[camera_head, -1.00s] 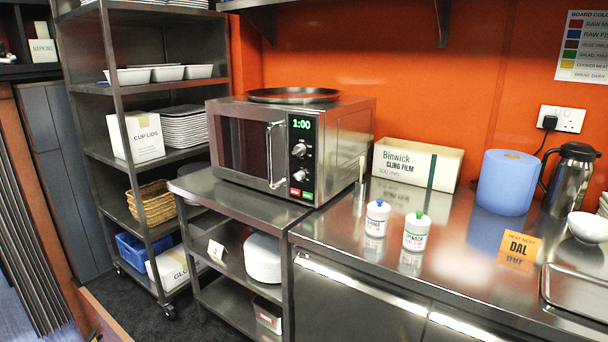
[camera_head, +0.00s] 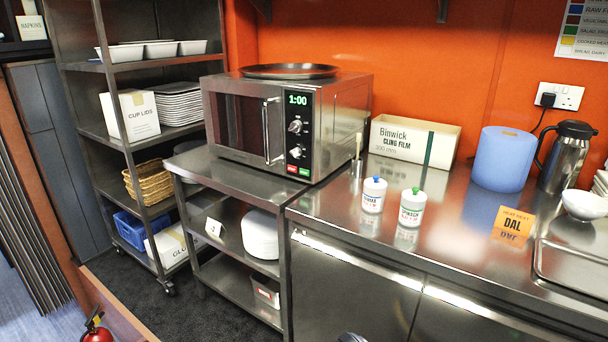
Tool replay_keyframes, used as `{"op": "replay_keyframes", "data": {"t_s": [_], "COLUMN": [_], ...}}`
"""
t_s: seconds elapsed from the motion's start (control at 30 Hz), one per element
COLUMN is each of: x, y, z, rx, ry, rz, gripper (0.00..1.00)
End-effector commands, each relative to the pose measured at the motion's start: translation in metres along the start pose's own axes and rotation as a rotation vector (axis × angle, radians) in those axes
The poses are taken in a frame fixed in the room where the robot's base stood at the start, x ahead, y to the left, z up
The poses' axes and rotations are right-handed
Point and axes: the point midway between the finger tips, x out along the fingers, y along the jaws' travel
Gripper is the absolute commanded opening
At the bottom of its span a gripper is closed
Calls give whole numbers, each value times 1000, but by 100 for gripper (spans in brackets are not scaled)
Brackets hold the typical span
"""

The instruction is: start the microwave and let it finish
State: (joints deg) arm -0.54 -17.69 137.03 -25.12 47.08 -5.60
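The steel microwave (camera_head: 285,125) stands on a steel shelf unit, left of the counter. Its door (camera_head: 236,127) is shut, with a vertical bar handle (camera_head: 272,131). Its display (camera_head: 298,100) reads 1:00 in green. Below the display are two knobs, then a red button (camera_head: 292,168) at the left and a green button (camera_head: 305,171) at the right. The inside is dark and I cannot see what it holds. My gripper is not in view; a small dark rounded shape at the bottom edge is too little to identify.
A dark round pan (camera_head: 289,71) lies on the microwave. Two small tubs, blue-capped (camera_head: 373,196) and green-capped (camera_head: 412,207), stand on the counter (camera_head: 330,203) to the right, by a cling film box (camera_head: 414,143). A fire extinguisher (camera_head: 97,333) stands at the lower left. Dark floor shows before the shelves.

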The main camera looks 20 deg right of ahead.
Motion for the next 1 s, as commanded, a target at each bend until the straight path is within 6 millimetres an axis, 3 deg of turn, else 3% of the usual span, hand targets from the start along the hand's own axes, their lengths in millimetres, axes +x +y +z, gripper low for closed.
{"op": "replay_keyframes", "data": {"t_s": [0.4, 1.0], "x": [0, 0], "y": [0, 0], "z": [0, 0], "rx": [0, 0], "ry": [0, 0], "rz": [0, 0], "gripper": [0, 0]}}
